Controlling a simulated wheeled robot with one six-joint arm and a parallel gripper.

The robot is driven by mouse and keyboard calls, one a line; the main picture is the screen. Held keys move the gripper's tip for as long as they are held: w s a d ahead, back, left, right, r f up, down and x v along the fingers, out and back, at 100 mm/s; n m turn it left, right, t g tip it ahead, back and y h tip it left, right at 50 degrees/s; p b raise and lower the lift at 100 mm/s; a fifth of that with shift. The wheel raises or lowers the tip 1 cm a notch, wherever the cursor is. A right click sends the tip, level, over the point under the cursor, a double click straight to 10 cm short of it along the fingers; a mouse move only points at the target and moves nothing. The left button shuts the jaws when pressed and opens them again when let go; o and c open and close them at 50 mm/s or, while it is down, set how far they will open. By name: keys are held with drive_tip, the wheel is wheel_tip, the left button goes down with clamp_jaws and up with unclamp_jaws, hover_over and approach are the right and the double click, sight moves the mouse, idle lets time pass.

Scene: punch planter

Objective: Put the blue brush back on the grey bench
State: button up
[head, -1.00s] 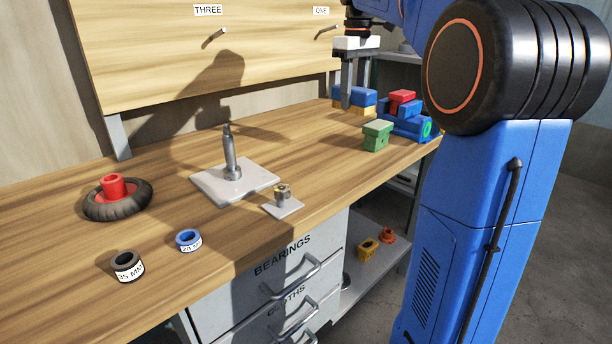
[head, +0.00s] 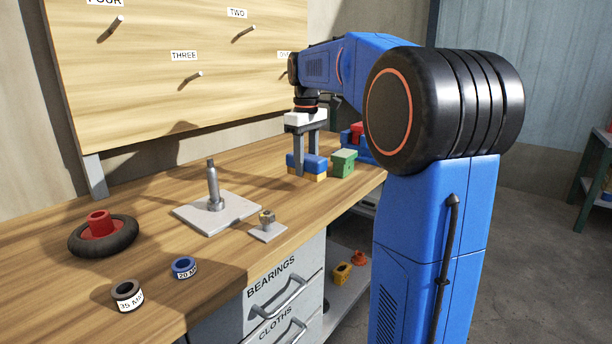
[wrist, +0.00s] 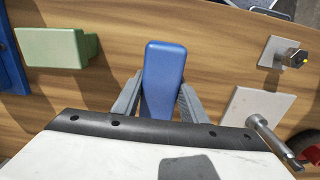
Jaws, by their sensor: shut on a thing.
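The blue brush (head: 310,161) has a blue back and a yellow-tan underside. It is level, low over the wooden top of the bench (head: 140,219), which has grey drawers below. I cannot tell whether its underside touches the top. My gripper (head: 306,168) points down and is shut on the brush, with one finger on each side. In the wrist view the brush's blue back (wrist: 164,65) sticks out between the fingers of my gripper (wrist: 158,98). The gripper's own body hides its near end.
A green block (head: 343,163) stands just right of the brush, with a blue and red object behind it. A plate with an upright spindle (head: 214,190) and a small plate with a hex piece (head: 267,228) lie nearer. Rings and a black-and-red wheel (head: 104,236) are at left.

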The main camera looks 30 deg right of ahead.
sight(307, 174)
drive_tip(key=shift+f, duration=1.8)
drive_tip(key=shift+f, duration=0.15)
drive_tip(key=o, duration=1.1)
wheel_tip(307, 174, up, 12)
drive_tip(key=shift+r, duration=0.15)
